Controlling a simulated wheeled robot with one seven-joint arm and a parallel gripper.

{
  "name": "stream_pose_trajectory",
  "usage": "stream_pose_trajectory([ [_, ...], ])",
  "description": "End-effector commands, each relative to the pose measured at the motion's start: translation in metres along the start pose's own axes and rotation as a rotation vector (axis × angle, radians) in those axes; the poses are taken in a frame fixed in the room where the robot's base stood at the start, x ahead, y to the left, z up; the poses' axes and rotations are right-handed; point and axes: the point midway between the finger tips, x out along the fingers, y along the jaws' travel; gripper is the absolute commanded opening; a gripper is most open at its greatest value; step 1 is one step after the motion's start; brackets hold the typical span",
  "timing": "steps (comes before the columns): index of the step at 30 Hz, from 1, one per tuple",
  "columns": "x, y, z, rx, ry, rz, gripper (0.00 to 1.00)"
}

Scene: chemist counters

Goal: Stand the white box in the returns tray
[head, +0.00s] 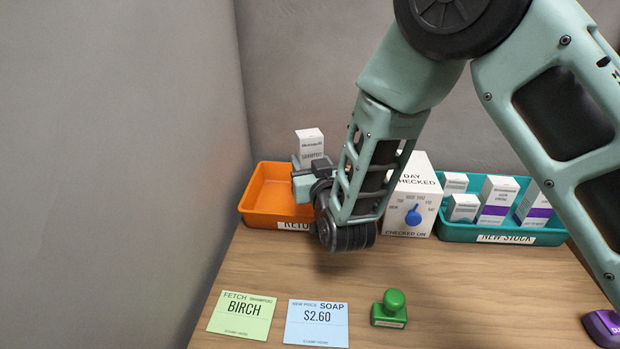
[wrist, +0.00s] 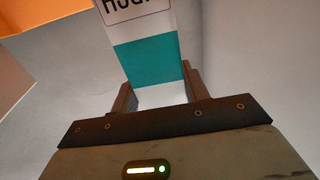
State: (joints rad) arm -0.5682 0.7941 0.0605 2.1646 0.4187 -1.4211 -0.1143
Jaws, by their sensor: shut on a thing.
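The white box (head: 310,143) stands roughly upright at the orange returns tray (head: 262,218), its top above the back rim. Its lower part is hidden behind my gripper (head: 303,180). In the wrist view, my gripper (wrist: 158,88) is shut on the white box (wrist: 140,22), which has a teal band and partly cut-off dark lettering, with one finger on each side. I cannot tell whether the box's bottom touches the tray floor. The tray's right part is hidden by my arm.
A white day-checked box with a blue dial (head: 413,216) stands right of my arm. A teal new-stock tray (head: 455,232) holds several boxes. In front lie a green card (head: 241,315), a blue card (head: 317,323) and a green stamp (head: 389,309). A purple object (head: 603,328) is at right.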

Motion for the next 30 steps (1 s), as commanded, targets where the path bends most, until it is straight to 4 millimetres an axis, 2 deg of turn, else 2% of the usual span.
stream_pose_trajectory([
  [6, 0.0, 0.0, 0.031, -0.001, -0.003, -0.001, 0.21],
  [9, 0.0, 0.0, 0.039, -0.001, -0.001, -0.001, 0.21],
  [20, 0.0, 0.0, 0.043, 0.0, 0.0, 0.0, 0.21],
  [21, 0.0, 0.0, 0.043, 0.0, -0.001, 0.0, 0.51],
  [23, 0.0, 0.0, 0.042, 0.0, -0.001, 0.0, 0.67],
  [30, 0.0, 0.0, 0.042, 0.0, -0.001, 0.0, 0.67],
])
